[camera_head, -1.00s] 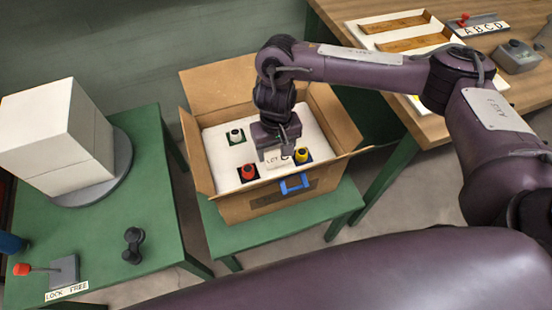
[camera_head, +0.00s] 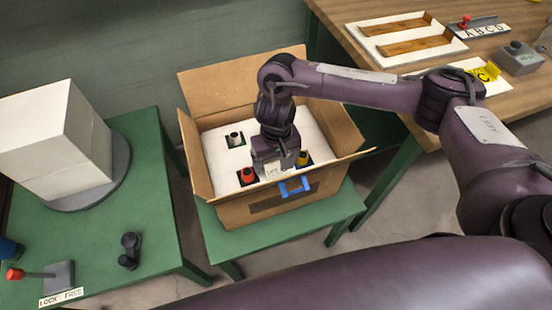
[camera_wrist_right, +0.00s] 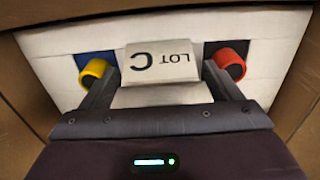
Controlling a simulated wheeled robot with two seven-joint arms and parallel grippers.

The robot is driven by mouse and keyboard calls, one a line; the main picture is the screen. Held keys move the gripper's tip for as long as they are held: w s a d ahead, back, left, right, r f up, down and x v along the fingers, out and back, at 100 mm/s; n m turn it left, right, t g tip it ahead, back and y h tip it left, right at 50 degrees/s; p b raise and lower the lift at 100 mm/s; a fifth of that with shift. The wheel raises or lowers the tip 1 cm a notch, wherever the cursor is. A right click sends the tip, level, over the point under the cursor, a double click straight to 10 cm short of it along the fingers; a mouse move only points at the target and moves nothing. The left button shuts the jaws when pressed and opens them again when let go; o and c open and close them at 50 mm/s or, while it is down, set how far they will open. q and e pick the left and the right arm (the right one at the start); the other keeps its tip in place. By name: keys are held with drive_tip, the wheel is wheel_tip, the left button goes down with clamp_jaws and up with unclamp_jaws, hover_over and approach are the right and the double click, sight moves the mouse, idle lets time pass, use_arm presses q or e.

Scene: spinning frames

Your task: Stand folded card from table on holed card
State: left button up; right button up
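The folded card (camera_head: 272,173) is white, marked LOT C, and is at the near side of the cardboard box. In the right wrist view the folded card (camera_wrist_right: 162,62) lies between the two fingers, with its lettering upside down. My right gripper (camera_head: 279,170) is low in the box, its fingers closed against the card's side edges. The holed card (camera_head: 215,157) is the white sheet inside the box, with coloured pegs in its square openings. Whether the folded card touches it is hard to tell. My left gripper is out of view.
A red peg (camera_head: 248,176) and a yellow peg (camera_head: 303,158) flank the gripper; a grey peg (camera_head: 235,139) stands farther back. The box (camera_head: 225,207) has open flaps.

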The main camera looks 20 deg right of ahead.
drive_tip(key=shift+r, duration=0.35)
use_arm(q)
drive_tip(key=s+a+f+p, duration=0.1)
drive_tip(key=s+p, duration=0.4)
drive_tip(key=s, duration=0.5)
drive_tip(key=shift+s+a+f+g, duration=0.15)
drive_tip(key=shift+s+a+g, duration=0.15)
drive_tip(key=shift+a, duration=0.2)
use_arm(e)
wheel_tip(320, 180, up, 12)
drive_tip(key=shift+f, duration=0.15)
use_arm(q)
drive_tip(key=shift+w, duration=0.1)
